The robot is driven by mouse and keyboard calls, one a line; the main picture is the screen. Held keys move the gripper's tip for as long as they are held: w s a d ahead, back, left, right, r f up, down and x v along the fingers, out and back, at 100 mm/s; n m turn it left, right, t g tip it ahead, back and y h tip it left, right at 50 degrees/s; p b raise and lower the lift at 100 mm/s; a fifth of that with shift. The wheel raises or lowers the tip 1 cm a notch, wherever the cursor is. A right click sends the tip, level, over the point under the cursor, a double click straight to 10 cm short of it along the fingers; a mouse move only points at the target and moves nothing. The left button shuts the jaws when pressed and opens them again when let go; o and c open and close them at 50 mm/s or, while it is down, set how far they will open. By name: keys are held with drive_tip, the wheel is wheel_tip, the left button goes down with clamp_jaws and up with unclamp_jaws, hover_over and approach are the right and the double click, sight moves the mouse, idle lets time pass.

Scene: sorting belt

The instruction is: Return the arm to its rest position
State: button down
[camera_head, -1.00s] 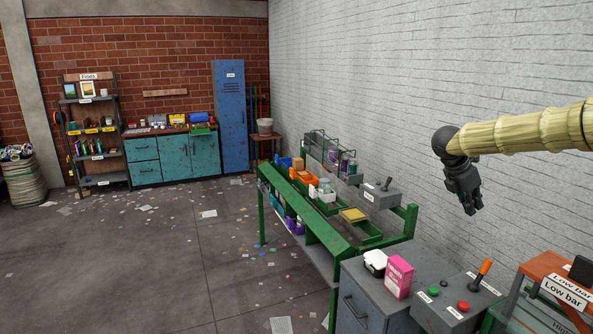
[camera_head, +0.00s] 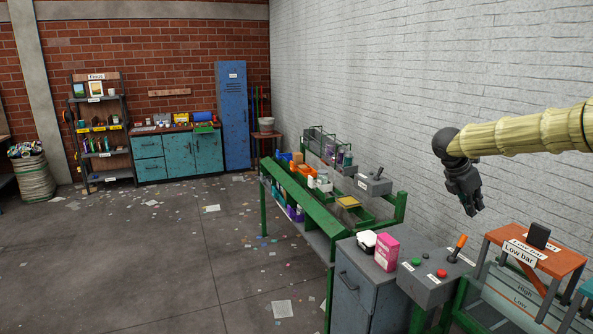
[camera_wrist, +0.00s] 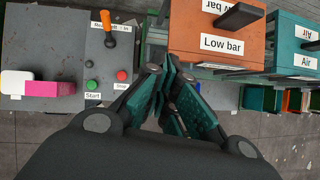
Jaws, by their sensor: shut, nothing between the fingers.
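My gripper (camera_head: 471,203) hangs at the end of my arm at the right, fingers pointing down, in free air in front of the white brick wall. It is shut and empty. In the wrist view my gripper (camera_wrist: 172,95) shows its fingers together, above the gap between the control box and the orange Low bar stand. The arm stretches in from the right edge of the head view, with a pale yellow cover.
Below stand a grey control box (camera_head: 433,288) with an orange lever, an orange Low bar stand (camera_head: 556,262), a pink box (camera_head: 386,252) and a green-framed sorting bench (camera_head: 318,222). A blue locker (camera_head: 233,120) stands far back. The left floor is mostly open, with scattered litter.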

drive_tip(key=s+a+f+n+t+h+b, duration=0.15)
drive_tip(key=a+f+n, duration=0.25)
drive_tip(key=f+n, duration=0.55)
drive_tip(key=a+f+n+t+h+b, duration=0.25)
drive_tip(key=f+n, duration=0.25)
drive_tip(key=f, duration=0.9)
drive_tip(key=s+a+f+n+t+y+b, duration=0.1)
drive_tip(key=s+a+f+n+y, duration=0.1)
drive_tip(key=s+a+f+n, duration=0.5)
drive_tip(key=s+a+f+n+y+b, duration=0.15)
drive_tip(key=s+f+n, duration=0.35)
drive_tip(key=f, duration=0.5)
drive_tip(key=s+a+f+n+t+y, duration=0.1)
drive_tip(key=s+a+f+n+y, duration=0.1)
drive_tip(key=s+a+f+n, duration=0.45)
drive_tip(key=s+a+f+n+g+y+b, duration=0.1)
drive_tip(key=s+f+n, duration=0.4)
drive_tip(key=s, duration=0.6)
drive_tip(key=s+a+f+n+g+y+b, duration=0.1)
drive_tip(key=s+f+n, duration=0.4)
drive_tip(key=s, duration=0.7)
drive_tip(key=s+a+f+n+g+y+b, duration=0.1)
drive_tip(key=s+a+f+n+g+y, duration=0.2)
drive_tip(key=s+n, duration=0.5)
drive_tip(key=s+a+f+g, duration=0.1)
drive_tip(key=s+f+g, duration=0.1)
drive_tip(key=s, duration=0.2)
drive_tip(key=shift+a, duration=0.4)
